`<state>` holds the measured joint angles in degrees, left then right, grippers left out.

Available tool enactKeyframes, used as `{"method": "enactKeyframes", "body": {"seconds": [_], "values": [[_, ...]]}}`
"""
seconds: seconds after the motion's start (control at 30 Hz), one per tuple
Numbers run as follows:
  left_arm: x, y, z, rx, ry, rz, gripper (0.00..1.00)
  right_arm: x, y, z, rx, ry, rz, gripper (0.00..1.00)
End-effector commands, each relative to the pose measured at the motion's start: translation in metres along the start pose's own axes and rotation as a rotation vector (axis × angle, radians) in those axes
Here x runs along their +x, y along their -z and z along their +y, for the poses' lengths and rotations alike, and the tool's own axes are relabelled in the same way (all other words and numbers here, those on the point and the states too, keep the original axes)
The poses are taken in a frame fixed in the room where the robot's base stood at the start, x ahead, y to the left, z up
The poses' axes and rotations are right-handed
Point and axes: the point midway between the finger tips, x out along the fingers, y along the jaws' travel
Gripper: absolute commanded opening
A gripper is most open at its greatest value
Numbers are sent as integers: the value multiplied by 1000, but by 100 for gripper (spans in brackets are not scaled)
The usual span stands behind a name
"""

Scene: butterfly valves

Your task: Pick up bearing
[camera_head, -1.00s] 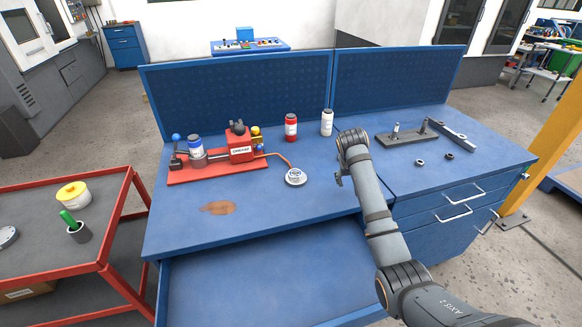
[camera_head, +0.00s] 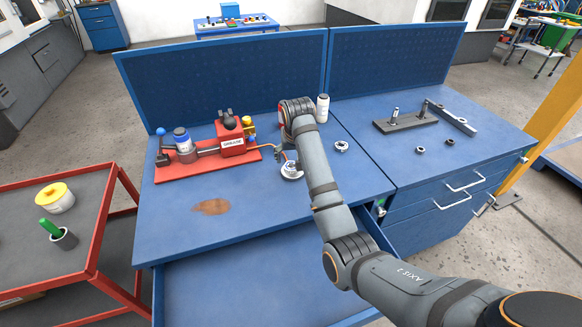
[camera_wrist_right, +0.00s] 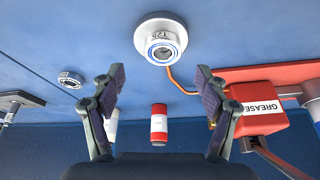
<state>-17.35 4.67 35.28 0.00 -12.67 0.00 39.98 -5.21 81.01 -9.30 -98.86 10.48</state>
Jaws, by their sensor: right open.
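A silver ring-shaped bearing (camera_wrist_right: 162,47) sits on a round pale base (camera_wrist_right: 146,20) at the end of the orange grease hose. In the head view the base (camera_head: 292,171) stands on the blue workbench, partly behind my right gripper. My right gripper (camera_head: 285,157) is just above and beside it, pointing down toward the bench. In the right wrist view its two fingers (camera_wrist_right: 160,76) are spread with nothing between them, and the bearing lies beyond their tips. A smaller silver ring (camera_head: 341,146) lies on the bench to the right. My left gripper is out of view.
A white bottle (camera_head: 322,109) and a red can (camera_wrist_right: 158,124) stand behind. A grey fixture (camera_head: 407,121) is at the right. An open drawer (camera_head: 240,285) juts out in front.

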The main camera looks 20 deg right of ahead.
Motion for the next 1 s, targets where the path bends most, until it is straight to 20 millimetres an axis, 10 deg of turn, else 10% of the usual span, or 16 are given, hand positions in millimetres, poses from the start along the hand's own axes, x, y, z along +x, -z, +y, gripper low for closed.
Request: {"method": "enactKeyframes", "body": {"seconds": [0.57,1.0], "values": [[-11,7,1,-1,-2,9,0,50,-2,-5,0,0,-1,75],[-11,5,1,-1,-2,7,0,50,-2,-5,0,0,-1,15]]}}
